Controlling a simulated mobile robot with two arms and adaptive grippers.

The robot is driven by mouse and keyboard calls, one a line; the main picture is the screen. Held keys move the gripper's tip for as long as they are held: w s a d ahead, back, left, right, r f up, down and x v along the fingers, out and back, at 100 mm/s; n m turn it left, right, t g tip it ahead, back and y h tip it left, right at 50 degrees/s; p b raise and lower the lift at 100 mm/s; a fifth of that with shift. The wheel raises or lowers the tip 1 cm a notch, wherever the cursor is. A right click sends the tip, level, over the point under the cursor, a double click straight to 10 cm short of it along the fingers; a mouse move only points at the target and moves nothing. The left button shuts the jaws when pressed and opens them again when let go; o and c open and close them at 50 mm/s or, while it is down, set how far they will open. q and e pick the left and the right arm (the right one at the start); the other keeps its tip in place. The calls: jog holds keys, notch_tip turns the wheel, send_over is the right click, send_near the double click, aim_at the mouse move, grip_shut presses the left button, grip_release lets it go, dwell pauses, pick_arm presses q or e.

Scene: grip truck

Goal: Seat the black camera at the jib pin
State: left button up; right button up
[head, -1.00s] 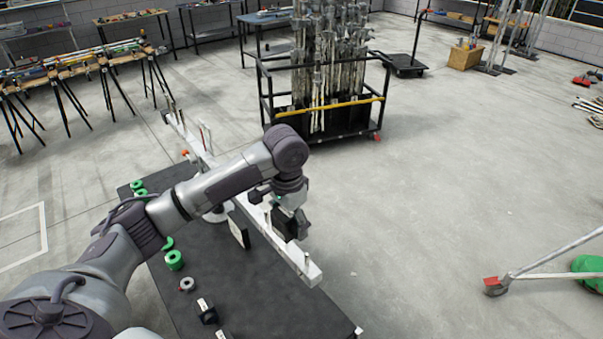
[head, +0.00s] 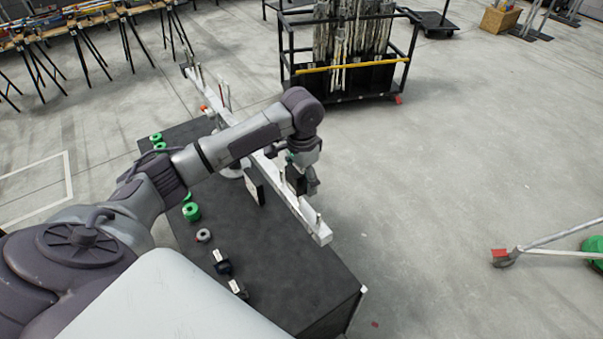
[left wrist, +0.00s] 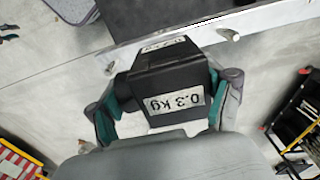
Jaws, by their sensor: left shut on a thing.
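My left gripper (head: 302,184) is shut on the black camera (head: 296,180), holding it over the outer part of the white jib beam (head: 282,192). In the left wrist view the camera (left wrist: 165,85) sits between the two green-padded fingers (left wrist: 165,108), its "0.3 kg" label facing up. The jib (left wrist: 200,42) runs behind it there, with a metal pin (left wrist: 229,35) to the right of the camera. In the head view an upright pin (head: 318,219) stands near the jib's end. The camera's underside is hidden, so I cannot tell whether it touches the jib. My right gripper is not in view.
The dark table (head: 262,255) carries green rings (head: 191,211), a grey ring (head: 204,235) and small black items with white labels (head: 222,262). A dark panel (head: 254,187) is beside the jib. A wheeled rack (head: 345,78) stands behind; the floor to the right is mostly clear.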

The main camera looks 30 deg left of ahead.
pick_arm(q)
jog(key=shift+f, duration=3)
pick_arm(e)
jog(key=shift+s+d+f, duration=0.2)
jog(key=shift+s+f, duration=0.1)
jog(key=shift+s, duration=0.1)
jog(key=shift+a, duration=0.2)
pick_arm(q)
jog(key=o, duration=0.9)
jog(key=shift+c, duration=0.2)
